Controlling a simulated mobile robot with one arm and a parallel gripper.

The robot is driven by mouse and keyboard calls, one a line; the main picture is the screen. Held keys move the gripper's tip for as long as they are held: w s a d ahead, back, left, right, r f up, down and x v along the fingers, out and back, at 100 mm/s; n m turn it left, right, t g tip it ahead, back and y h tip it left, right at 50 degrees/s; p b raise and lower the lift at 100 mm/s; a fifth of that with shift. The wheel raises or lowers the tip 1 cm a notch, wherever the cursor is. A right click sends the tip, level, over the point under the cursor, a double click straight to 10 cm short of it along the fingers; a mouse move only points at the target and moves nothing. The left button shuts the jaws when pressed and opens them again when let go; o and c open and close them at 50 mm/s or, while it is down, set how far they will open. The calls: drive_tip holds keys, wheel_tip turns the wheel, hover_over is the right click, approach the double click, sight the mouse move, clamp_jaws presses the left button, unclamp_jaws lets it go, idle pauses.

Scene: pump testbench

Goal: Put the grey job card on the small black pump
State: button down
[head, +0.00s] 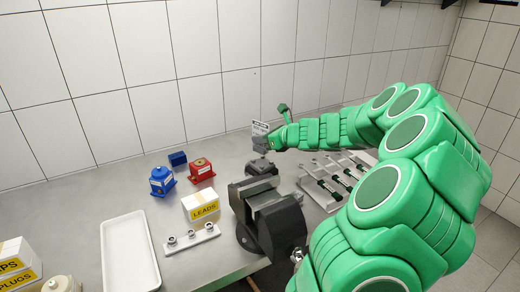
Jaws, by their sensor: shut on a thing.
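The job card (260,128), a small pale grey-white card with print on it, stands upright at the tip of my arm in the head view. My gripper (271,141) is shut on the job card; its fingers are small and partly hidden. Below the card is a small dark grey to black unit (261,166), which looks like the small black pump. The card appears above it in the picture, but I cannot tell whether they touch.
A blue pump (162,181), a red pump (201,170) and a dark blue block (178,159) stand to the left. A LEADS box (201,206), a vise (266,213) and a white tray (129,254) are nearer. A rack (333,182) is at right.

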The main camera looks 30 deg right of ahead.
sight(260, 148)
drive_tip(key=shift+w+d+f, duration=0.25)
drive_tip(key=shift+w+f, duration=0.5)
drive_tip(key=shift+f, duration=1.75)
drive_tip(key=shift+f, duration=0.15)
drive_tip(key=c, duration=1.2)
unclamp_jaws()
drive_tip(key=shift+c, duration=0.2)
drive_tip(key=shift+d+r, duration=0.1)
drive_tip(key=shift+r, duration=0.1)
drive_tip(key=v, duration=1.2)
